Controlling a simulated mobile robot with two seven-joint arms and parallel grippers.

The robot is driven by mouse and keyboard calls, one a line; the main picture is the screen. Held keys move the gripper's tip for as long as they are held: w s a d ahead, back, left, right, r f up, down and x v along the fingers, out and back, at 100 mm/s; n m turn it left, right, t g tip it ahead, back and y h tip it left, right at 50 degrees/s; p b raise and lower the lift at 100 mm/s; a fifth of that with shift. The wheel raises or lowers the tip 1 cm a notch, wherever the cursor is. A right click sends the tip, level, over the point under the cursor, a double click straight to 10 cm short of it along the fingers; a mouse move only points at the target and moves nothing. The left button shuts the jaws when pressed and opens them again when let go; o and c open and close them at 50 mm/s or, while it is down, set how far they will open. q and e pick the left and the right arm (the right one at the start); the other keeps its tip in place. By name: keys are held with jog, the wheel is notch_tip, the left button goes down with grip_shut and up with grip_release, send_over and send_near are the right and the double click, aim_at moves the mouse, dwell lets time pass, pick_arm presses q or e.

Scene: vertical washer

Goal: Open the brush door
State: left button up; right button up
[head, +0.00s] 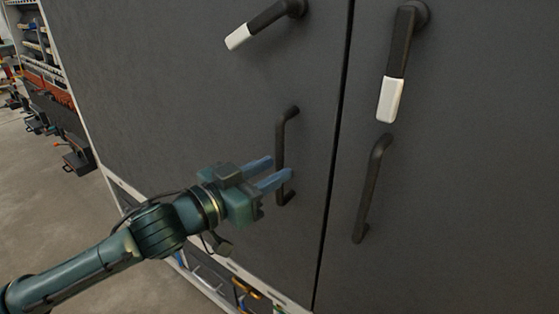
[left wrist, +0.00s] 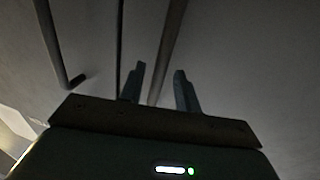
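Two dark grey doors, a left one (head: 170,80) and a right one (head: 470,200), fill most of the head view, with a narrow dark seam between them. I cannot tell which is the brush door. The left door has a black bar handle (head: 281,150); the right door has a similar one (head: 371,190). My left gripper (head: 271,171) is open, its blue fingers pointing at the left door's handle near its lower half. In the left wrist view a bar (left wrist: 168,45) lies between the open fingers (left wrist: 159,88); contact cannot be told. My right gripper is out of view.
Above the handles are white-tipped black levers: the left one (head: 262,22) is tilted sideways, the right one (head: 400,55) hangs down. Shelving (head: 45,70) stands at far left beyond clear floor (head: 50,200). A low frame with coloured items (head: 245,290) lies below the left door.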

pick_arm(q)
jog(key=shift+x, duration=1.4)
jog(key=shift+c, duration=0.3)
jog(key=shift+a, duration=0.1)
grip_shut()
